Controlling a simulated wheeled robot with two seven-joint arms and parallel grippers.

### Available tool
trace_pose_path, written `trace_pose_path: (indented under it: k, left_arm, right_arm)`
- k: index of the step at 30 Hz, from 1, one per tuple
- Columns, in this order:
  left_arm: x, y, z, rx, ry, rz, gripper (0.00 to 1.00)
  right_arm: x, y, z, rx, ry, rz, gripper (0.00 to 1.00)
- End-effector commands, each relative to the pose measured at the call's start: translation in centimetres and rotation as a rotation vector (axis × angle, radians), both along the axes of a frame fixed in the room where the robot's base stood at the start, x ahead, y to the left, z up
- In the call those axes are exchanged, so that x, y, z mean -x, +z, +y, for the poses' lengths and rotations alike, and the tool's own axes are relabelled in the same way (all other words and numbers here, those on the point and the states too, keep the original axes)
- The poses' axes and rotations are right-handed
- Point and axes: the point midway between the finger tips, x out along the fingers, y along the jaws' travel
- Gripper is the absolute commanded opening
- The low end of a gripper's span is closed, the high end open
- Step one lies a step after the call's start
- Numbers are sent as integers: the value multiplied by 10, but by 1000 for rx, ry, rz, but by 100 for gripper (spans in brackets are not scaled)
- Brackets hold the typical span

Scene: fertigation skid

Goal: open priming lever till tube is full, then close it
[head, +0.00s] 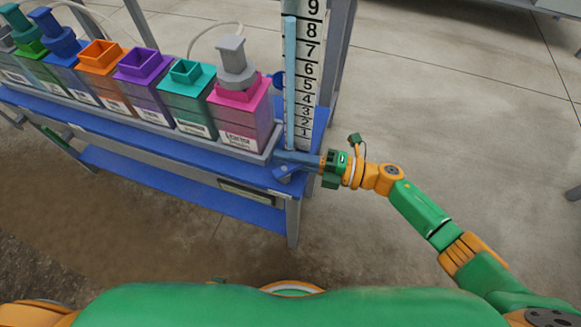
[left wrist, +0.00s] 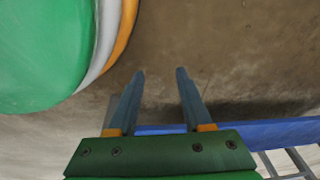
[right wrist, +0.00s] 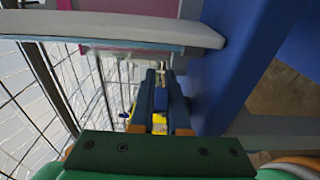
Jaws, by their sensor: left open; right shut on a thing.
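The clear tube (head: 291,80) stands upright in front of a white board with black numbers (head: 306,70) at the rack's right end. It looks light blue along most of its visible length, up to near the top of the picture. My right gripper (head: 280,160) is at the foot of the tube. Its fingers, also in the right wrist view (right wrist: 161,85), are shut on the priming lever, which they mostly hide. A blue part (head: 284,175) shows just below the fingers. My left gripper (left wrist: 160,72) is open and empty over the brown floor, outside the head view.
A blue rack (head: 180,180) holds a row of coloured containers, including a pink-topped one (head: 240,95) and a teal one (head: 187,85) left of the tube. The grey floor (head: 450,100) to the right is clear. Wire mesh (right wrist: 25,90) shows in the right wrist view.

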Motion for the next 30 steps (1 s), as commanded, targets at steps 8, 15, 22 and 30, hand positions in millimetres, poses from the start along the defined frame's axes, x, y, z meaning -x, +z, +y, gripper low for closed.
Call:
trace_pose_path:
  k: [8,15,22,30]
  left_arm:
    - [-38,8,-24,35,2,-23,50]
    - [-65,61,-31,48,7,-61,50]
    - [-67,100,-32,54,8,-82,50]
    - [-65,119,-32,57,7,-92,50]
  right_arm:
    - [-1,-8,4,3,148,-2,0]
    - [-1,-6,7,2,244,-1,0]
    - [0,-4,9,1,299,1,0]
    - [0,-1,10,1,325,2,0]
